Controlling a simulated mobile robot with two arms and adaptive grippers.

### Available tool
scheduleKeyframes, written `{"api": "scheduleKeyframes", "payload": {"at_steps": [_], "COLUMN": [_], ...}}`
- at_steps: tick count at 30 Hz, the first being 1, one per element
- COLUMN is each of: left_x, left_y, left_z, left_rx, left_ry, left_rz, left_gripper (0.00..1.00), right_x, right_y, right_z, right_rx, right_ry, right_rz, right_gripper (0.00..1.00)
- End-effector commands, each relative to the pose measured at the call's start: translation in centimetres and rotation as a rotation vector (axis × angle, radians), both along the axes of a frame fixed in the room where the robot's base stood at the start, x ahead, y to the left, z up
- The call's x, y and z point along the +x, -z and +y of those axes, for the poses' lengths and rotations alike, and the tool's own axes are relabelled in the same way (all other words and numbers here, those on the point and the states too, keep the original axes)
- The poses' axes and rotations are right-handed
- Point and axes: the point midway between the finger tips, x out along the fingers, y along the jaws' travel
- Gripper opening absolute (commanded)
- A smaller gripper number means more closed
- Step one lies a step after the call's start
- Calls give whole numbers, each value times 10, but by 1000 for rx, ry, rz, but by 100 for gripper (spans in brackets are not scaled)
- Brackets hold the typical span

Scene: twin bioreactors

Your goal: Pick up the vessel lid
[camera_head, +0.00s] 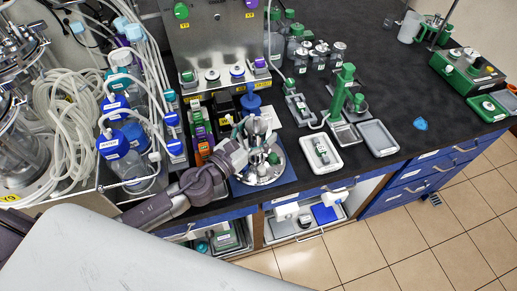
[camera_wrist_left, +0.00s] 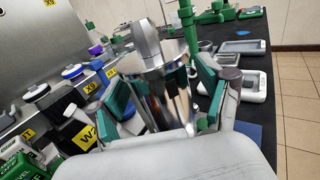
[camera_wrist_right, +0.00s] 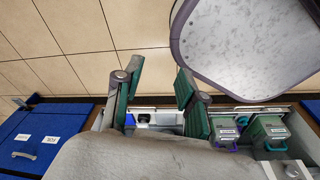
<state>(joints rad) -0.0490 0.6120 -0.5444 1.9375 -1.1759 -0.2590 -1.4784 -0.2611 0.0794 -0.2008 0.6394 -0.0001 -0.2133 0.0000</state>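The vessel lid (camera_head: 264,174) is a round shiny metal plate with upright metal fittings and green parts. It rests on a blue mat near the bench's front edge. My left gripper (camera_head: 256,140) reaches in from the left at its upper fittings and partly hides them. In the left wrist view, the green-padded fingers (camera_wrist_left: 160,88) are spread on either side of a shiny metal cylinder (camera_wrist_left: 168,92), seemingly part of the lid. I cannot tell whether either pad touches it. My right gripper (camera_wrist_right: 158,100) is open and empty, off the bench over the floor side.
Tubing and blue-capped bottles (camera_head: 113,147) stand left of the lid. A white tray (camera_head: 333,165) and a grey tray (camera_head: 378,138) lie to its right. A green stand (camera_head: 342,90) rises behind them. Open shelves (camera_head: 304,218) are below the bench. The bench's right side is fairly clear.

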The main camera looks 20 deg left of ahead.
Motion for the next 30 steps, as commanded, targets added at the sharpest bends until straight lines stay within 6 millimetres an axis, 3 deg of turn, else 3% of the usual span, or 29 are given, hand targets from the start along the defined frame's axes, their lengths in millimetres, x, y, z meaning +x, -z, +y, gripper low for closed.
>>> {"api": "scheduleKeyframes", "payload": {"at_steps": [1,8,11,15,21,30], "left_x": [0,0,0,0,2,5], "left_y": [0,0,0,1,-7,-8], "left_z": [0,0,0,0,0,4], "left_rx": [0,0,-1,-1,-3,-2], "left_ry": [1,1,1,0,-1,-2], "left_rz": [0,0,1,1,-14,-11], "left_gripper": [75,36,20,0,0,0], "right_x": [-9,-67,-70,-53,-29,-38], "right_y": [1,5,5,4,2,2], "right_z": [0,-4,-4,-3,-1,-2], "right_rx": [-1,-9,-9,-7,-3,-5], "right_ry": [1,1,2,2,2,2], "right_rz": [13,103,105,79,41,57], "right_gripper": [40,40,40,40,40,40]}}
